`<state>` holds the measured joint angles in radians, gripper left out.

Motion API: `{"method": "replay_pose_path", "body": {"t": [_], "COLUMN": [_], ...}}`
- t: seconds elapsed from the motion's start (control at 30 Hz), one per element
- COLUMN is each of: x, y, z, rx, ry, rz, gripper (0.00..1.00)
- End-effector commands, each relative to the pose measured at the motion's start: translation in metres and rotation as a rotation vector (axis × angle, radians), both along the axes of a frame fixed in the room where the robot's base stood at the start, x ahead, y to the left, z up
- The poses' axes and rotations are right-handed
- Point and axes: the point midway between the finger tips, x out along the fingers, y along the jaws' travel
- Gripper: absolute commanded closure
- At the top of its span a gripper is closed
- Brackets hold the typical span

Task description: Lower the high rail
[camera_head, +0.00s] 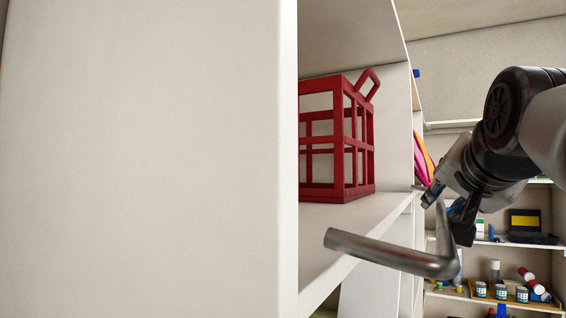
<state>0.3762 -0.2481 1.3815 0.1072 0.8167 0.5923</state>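A bent grey metal bar (390,252), which looks like part of the rail, is in the lower middle of the head view. Its long part runs from the left to a corner at the right, then turns upward to my gripper. My gripper (449,214) is at the upper end of this bar, tilted down and left. One finger is to the left of the bar and the other to its right. Whether the fingers press on the bar cannot be told. The rest of the rail and its mounting are not visible.
A large white panel (140,160) fills the left half. Behind the bar, a red lattice basket (338,140) stands on a white shelf (340,215). At the right rear, shelves hold jars (501,291) and a black-and-yellow box (524,220). Pink and yellow items (422,165) are beside the cabinet.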

Motion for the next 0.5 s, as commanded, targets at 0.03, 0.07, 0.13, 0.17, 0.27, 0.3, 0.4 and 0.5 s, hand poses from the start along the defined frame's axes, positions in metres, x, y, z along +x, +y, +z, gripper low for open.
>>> {"method": "replay_pose_path", "body": {"t": [0.03,0.07,0.13,0.17,0.27,0.3,0.4,0.5], "x": [0.0,0.0,-0.0001,-0.0001,-0.0002,-0.0002,-0.0014,-0.0078], "y": [0.0007,0.0008,0.001,0.001,0.0012,0.0013,0.0017,0.0035], "z": [0.002,0.0023,0.0029,0.0031,0.0038,0.0039,0.005,0.0083], "rx": [0.0,0.0,-0.001,-0.002,-0.002,-0.002,-0.002,-0.004], "ry": [-0.004,-0.006,-0.007,-0.008,-0.01,-0.01,-0.011,-0.012], "rz": [0.001,0.001,0.002,0.001,0.002,0.002,0.002,0.003], "gripper": [0.72,0.7,0.68,0.68,0.68,0.68,0.68,0.68]}}
